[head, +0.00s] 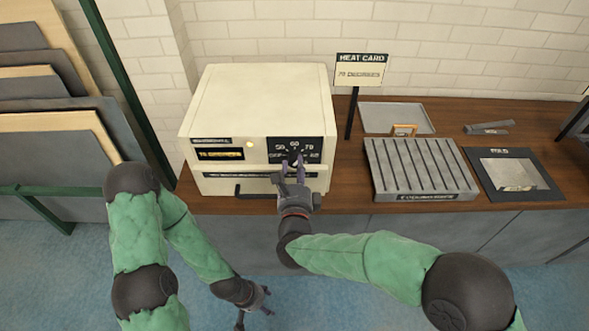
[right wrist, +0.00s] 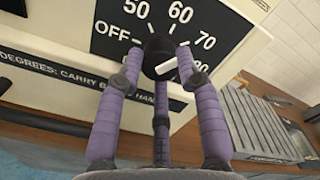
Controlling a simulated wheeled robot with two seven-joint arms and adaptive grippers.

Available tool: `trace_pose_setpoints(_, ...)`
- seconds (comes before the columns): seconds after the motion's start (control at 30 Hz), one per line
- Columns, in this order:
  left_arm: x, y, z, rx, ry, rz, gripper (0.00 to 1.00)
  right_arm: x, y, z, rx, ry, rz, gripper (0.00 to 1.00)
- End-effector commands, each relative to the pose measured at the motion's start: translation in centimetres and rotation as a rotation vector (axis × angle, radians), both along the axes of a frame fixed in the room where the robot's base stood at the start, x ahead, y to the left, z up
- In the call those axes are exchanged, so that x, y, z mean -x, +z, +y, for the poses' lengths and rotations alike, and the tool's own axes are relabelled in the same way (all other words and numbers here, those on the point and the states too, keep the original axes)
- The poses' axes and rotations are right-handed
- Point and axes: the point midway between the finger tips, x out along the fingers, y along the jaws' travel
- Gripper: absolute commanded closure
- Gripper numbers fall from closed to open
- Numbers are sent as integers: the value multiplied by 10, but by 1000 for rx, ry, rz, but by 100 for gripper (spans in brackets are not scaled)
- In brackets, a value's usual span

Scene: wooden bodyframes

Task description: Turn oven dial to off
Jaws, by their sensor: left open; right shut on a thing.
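The cream oven (head: 262,95) stands on the wooden counter. Its black dial plate (head: 310,146) is on the right of the front. In the right wrist view the plate (right wrist: 108,40) shows OFF at left, then 50, 60, 70 and a partly hidden number at lower right. The black dial (right wrist: 158,48) has a white mark on its lower right side; its exact setting is hard to tell. My right gripper (head: 293,168) is shut on the dial, its purple fingers (right wrist: 158,68) around it. My left gripper (head: 258,300) is open and empty, low in front of the counter.
A heat card sign (head: 361,71) reading 70 degrees stands right of the oven. A grey slatted rack (head: 420,168), a flat tray (head: 396,117) and a dark framed plate (head: 514,174) lie further right. Panels (head: 55,130) lean at left.

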Motion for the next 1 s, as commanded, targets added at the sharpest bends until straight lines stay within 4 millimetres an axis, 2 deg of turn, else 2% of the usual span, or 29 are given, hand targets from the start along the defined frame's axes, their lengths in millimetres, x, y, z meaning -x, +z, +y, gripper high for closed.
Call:
trace_pose_setpoints(0.47,0,-3,0,0,0,0,41,0,-1,-1,449,-3,3,97)
trace_pose_setpoints(1.0,0,6,0,0,0,0,41,0,0,-1,962,-1,4,97)
